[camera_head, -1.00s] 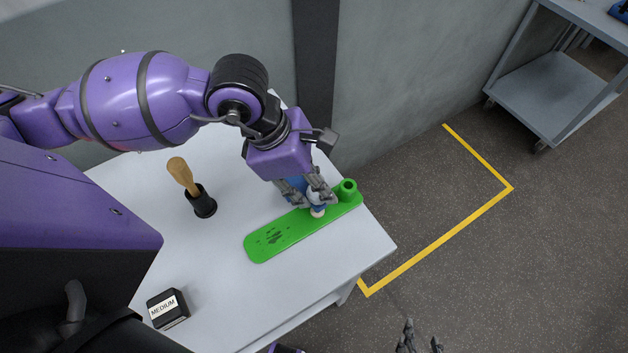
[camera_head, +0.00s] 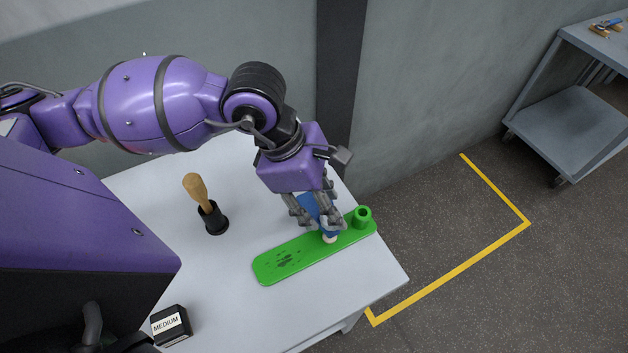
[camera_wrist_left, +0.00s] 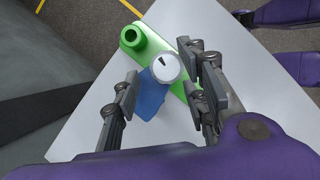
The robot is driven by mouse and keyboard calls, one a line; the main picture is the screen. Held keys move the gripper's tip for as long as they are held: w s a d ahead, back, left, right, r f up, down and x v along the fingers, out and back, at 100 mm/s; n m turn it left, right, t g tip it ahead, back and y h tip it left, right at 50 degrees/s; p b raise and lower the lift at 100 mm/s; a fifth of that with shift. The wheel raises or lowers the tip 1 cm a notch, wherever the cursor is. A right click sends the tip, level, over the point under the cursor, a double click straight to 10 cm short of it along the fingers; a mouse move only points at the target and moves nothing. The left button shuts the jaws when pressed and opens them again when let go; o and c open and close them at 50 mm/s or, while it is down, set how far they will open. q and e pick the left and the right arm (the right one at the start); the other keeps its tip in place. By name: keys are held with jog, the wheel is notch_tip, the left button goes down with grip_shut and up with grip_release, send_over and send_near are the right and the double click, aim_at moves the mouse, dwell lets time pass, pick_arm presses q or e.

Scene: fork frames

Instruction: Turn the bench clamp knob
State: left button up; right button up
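The bench clamp has a blue body (camera_wrist_left: 150,97) and a round white knob (camera_wrist_left: 167,67) with a dark pointer mark. It sits on a green board (camera_head: 290,258) on the table, beside the board's raised green ring. The knob (camera_head: 329,239) also shows in the head view, partly hidden by fingers. My left gripper (camera_head: 318,222) is over the clamp, pointing down. In the left wrist view its fingers (camera_wrist_left: 160,88) are apart, on either side of the clamp, with the knob closer to the right-hand fingers. I cannot tell whether they touch it. My right gripper is out of view.
On the white table (camera_head: 230,295) stand a wooden-handled tool (camera_head: 196,188) in a black holder (camera_head: 214,219) and a black block labelled MEDIUM (camera_head: 171,325). A wall is behind. A grey cart (camera_head: 575,130) stands far right; yellow tape (camera_head: 455,273) marks open floor.

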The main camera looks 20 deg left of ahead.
pick_arm(q)
jog(key=w+v, duration=0.1)
jog(key=v, duration=0.9)
jog(key=shift+s+a+r, duration=0.15)
jog(key=shift+s+r, duration=0.1)
jog(key=shift+s, duration=0.25)
